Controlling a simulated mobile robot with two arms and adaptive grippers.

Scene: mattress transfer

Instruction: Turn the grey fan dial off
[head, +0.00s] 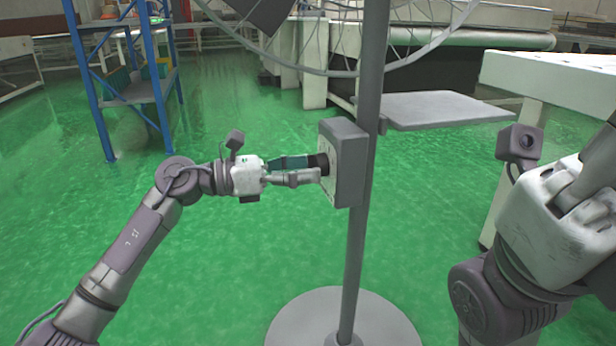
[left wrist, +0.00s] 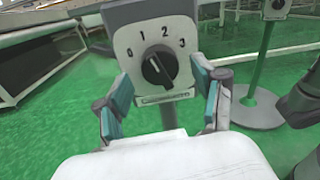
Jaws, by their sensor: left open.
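The grey fan's control box (head: 348,150) is mounted on its grey pole, with a black dial knob (head: 322,162) facing left. In the left wrist view the dial plate (left wrist: 132,50) is marked 0, 1, 2, 3, and the black knob (left wrist: 158,66) is turned at a slant; which mark it points to is unclear. My left gripper (head: 313,168) is open, with its fingers on either side of the knob. Contact with the knob cannot be made out. My right gripper (head: 590,185) is partly in view at the right edge; its fingertips are out of frame.
The fan's round base (head: 300,318) stands on the green floor. A grey panel (head: 440,108) is behind the pole, and a white table (head: 560,80) is at right. A blue rack (head: 135,85) is at back left. A second dial stand (left wrist: 250,108) shows in the left wrist view.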

